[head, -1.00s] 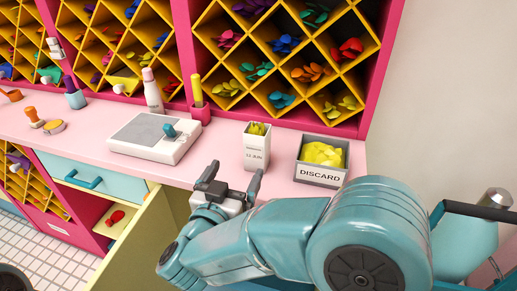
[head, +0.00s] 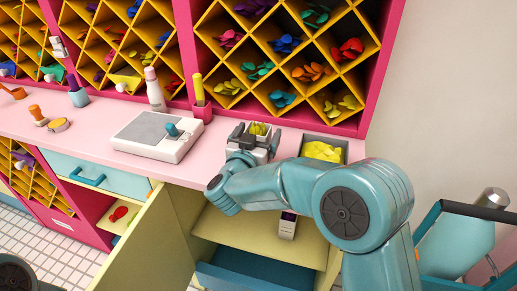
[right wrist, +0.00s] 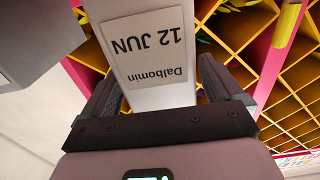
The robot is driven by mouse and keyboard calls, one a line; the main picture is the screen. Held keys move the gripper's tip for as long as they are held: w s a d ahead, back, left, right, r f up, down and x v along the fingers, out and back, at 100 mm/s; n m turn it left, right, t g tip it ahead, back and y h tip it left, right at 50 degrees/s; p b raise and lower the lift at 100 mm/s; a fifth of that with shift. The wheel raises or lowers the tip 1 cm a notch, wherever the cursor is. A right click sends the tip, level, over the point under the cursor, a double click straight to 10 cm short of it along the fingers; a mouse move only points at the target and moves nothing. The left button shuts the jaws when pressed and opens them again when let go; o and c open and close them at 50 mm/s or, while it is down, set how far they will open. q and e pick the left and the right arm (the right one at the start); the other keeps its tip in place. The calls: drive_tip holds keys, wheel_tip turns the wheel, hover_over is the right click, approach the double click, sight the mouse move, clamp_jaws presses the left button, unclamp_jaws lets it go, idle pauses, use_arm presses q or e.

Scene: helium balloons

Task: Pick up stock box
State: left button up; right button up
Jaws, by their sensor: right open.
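The stock box (head: 259,129) is a small white box with yellow balloons in its top, standing on the pink counter. The right wrist view shows its label, upside down, reading "Dalbomin" and "12 JUN" (right wrist: 155,50). My right gripper (head: 256,135) is at the box, with one finger on each side of it. In the right wrist view my right gripper (right wrist: 163,88) is open, and a gap shows beside the box. The gripper hides most of the box in the head view. My left gripper is not in view.
A grey discard bin (head: 338,143) with yellow balloons stands close right of the box. A white scale (head: 150,138) is to the left. Below, an open cabinet (head: 262,238) holds a small box (head: 288,224). Balloon shelves (head: 287,62) rise behind.

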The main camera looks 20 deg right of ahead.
drive_tip(key=shift+w, duration=0.3)
drive_tip(key=shift+d, duration=0.1)
drive_tip(key=c, duration=1.5)
wheel_tip(320, 180, up, 20)
drive_tip(key=p, duration=0.2)
drive_tip(key=shift+p, duration=0.4)
